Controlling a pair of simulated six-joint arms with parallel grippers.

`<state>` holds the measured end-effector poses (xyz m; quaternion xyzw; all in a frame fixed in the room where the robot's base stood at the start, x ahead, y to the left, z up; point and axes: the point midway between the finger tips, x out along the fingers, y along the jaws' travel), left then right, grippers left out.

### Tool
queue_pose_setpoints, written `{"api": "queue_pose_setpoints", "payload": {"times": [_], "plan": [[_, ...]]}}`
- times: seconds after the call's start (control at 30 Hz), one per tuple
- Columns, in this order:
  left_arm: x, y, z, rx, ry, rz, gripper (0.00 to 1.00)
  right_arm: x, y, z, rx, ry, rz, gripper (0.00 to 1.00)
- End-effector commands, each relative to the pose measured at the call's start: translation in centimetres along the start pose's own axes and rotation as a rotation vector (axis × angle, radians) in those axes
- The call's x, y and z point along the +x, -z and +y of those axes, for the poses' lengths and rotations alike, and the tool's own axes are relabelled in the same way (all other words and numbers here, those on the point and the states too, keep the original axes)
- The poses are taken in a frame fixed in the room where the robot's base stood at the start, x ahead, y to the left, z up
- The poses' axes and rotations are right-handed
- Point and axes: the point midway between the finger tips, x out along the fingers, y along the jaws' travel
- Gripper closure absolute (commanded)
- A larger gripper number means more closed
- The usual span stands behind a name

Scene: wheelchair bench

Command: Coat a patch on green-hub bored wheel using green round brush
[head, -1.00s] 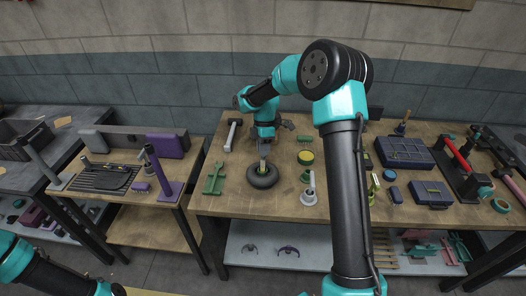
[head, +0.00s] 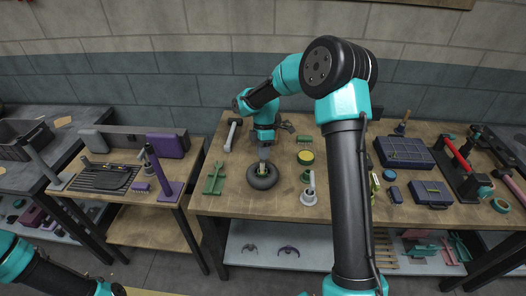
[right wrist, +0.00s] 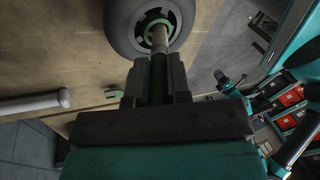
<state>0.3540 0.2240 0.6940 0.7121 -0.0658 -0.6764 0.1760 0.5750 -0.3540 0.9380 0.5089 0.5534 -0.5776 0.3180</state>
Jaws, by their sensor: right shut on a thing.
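The green-hub bored wheel (head: 262,186) lies flat near the front of the middle bench, with a dark tyre. Its green hub (right wrist: 149,24) shows at the top of the right wrist view. My right gripper (head: 264,152) is above the wheel, shut on the green round brush (right wrist: 158,76). The brush's dark green handle is between the fingers (right wrist: 155,82), and its tan end reaches over the hub. I cannot tell whether the tip touches the wheel. Of my left arm only a link shows at the lower left; its gripper is out of view.
A green stand (head: 213,180) is left of the wheel. A white round-based holder (head: 308,196), a green mug-like piece (head: 306,175) and a yellow-topped tin (head: 305,157) are right of it. Bare wood lies in front of the stand.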

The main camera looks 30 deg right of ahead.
Motion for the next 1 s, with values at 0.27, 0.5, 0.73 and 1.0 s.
{"api": "queue_pose_setpoints", "payload": {"times": [0.27, 0.5, 0.73, 1.0], "plan": [[0.0, 0.0, 0.0, 0.000, 0.000, 0.000, 0.57, 0.0, -0.1, 0.2, 0.000, 0.002, 0.000, 1.00], [0.0, 0.0, 0.0, 0.000, 0.000, 0.000, 0.57, -0.5, -0.4, 1.1, 0.001, 0.002, 0.000, 1.00], [0.0, 0.0, 0.0, 0.000, 0.000, 0.000, 0.57, -0.7, -0.6, 1.5, 0.000, 0.001, 0.000, 1.00], [0.0, 0.0, 0.0, 0.000, 0.000, 0.000, 0.57, -0.7, -0.7, 1.5, 0.000, 0.001, 0.000, 1.00]]}}
